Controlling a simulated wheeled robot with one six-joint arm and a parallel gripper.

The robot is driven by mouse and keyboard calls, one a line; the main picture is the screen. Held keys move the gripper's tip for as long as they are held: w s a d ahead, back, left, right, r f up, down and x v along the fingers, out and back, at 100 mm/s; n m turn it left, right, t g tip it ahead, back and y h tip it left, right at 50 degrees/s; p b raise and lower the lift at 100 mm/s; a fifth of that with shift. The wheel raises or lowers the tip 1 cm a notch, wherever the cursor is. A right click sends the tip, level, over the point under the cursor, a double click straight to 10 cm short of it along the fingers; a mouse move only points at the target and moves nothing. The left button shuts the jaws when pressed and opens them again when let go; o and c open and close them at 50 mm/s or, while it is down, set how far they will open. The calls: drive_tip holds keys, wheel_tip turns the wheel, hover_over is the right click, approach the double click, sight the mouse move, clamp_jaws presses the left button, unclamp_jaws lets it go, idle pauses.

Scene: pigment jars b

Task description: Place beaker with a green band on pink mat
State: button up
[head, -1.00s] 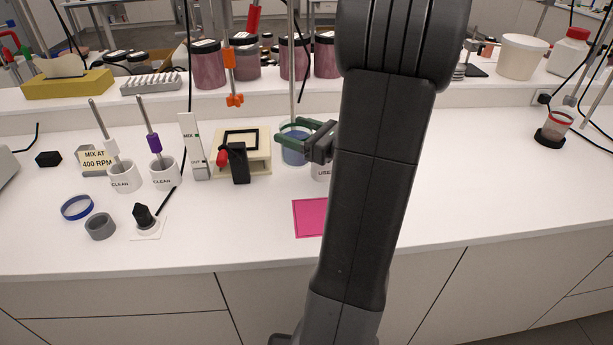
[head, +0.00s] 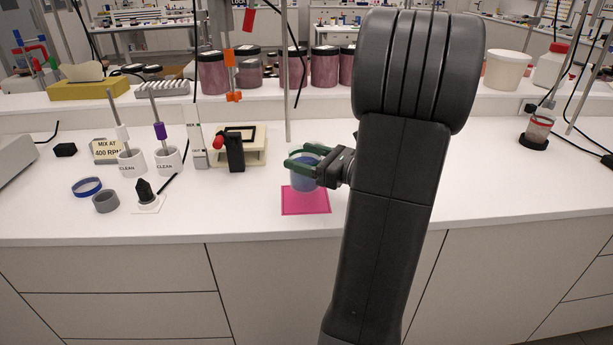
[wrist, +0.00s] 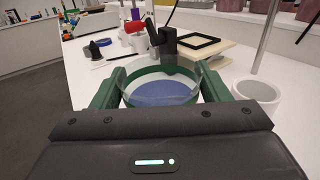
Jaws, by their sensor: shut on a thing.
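The beaker with a green band (head: 304,178) holds blue liquid and is upright. My gripper (head: 297,160) has green fingers and is shut around its upper part. In the wrist view, the beaker (wrist: 160,93) sits between the two fingers, its green band near the rim. The pink mat (head: 305,208) lies flat near the front of the bench. The beaker appears over the back part of the mat; I cannot tell whether its base touches it. The mat is not seen in the wrist view.
A white cup (wrist: 257,97) stands right of the beaker in the wrist view; my arm hides it in the head view. A cream stand with a black frame (head: 245,145) is behind left. A red-banded beaker (head: 538,130) stands far right. A thin upright rod (head: 288,90) rises behind.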

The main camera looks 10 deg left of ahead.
wheel_tip(320, 180, down, 4)
drive_tip(key=shift+r+b, duration=0.1)
drive_tip(key=shift+b, duration=0.2)
drive_tip(key=shift+r, duration=0.1)
drive_tip(key=o, duration=1.3)
drive_tip(key=shift+o, duration=0.2)
drive_tip(key=v, duration=1.2)
